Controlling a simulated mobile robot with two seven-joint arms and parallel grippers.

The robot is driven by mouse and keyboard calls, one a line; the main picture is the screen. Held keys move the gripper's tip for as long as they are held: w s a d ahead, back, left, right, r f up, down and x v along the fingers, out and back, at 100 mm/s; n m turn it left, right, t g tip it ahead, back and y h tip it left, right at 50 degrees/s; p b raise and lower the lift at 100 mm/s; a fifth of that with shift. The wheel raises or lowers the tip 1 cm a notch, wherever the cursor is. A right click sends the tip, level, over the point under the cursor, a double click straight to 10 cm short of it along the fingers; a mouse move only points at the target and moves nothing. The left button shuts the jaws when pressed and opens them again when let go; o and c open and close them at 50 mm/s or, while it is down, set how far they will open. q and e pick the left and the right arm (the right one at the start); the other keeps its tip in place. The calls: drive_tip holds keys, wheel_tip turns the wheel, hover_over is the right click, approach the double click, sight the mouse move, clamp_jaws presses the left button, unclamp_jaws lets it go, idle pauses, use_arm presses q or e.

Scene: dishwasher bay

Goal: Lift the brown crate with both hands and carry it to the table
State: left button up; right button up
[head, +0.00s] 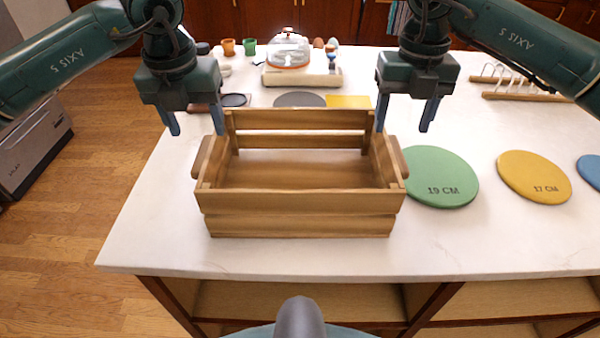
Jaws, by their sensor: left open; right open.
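The brown crate (300,214) is a slatted wooden box with a handle block on its left and right sides. It stands upright and looks empty on the white table (145,240), near the front edge. My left gripper (196,128) is open and empty, above and behind the crate's left handle. My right gripper (405,127) is open and empty, above and behind the right handle. Neither gripper holds the crate.
A green disc (440,178) lies close to the crate's right side, with a yellow disc (535,177) and a blue disc (592,170) further right. A cooker-like appliance (301,75), small cups and a wooden rack (520,95) stand behind. The table's front left is clear.

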sight(206, 149)
use_arm(q)
drive_tip(key=f, duration=0.4)
drive_tip(key=w+f, duration=0.1)
drive_tip(key=f, duration=0.2)
drive_tip(key=shift+f, duration=0.1)
use_arm(e)
wheel_tip(206, 149, down, 7)
drive_tip(key=shift+f, duration=0.1)
use_arm(q)
drive_tip(key=shift+w, duration=0.1)
drive_tip(key=c, duration=1.2)
use_arm(e)
drive_tip(key=c, duration=1.2)
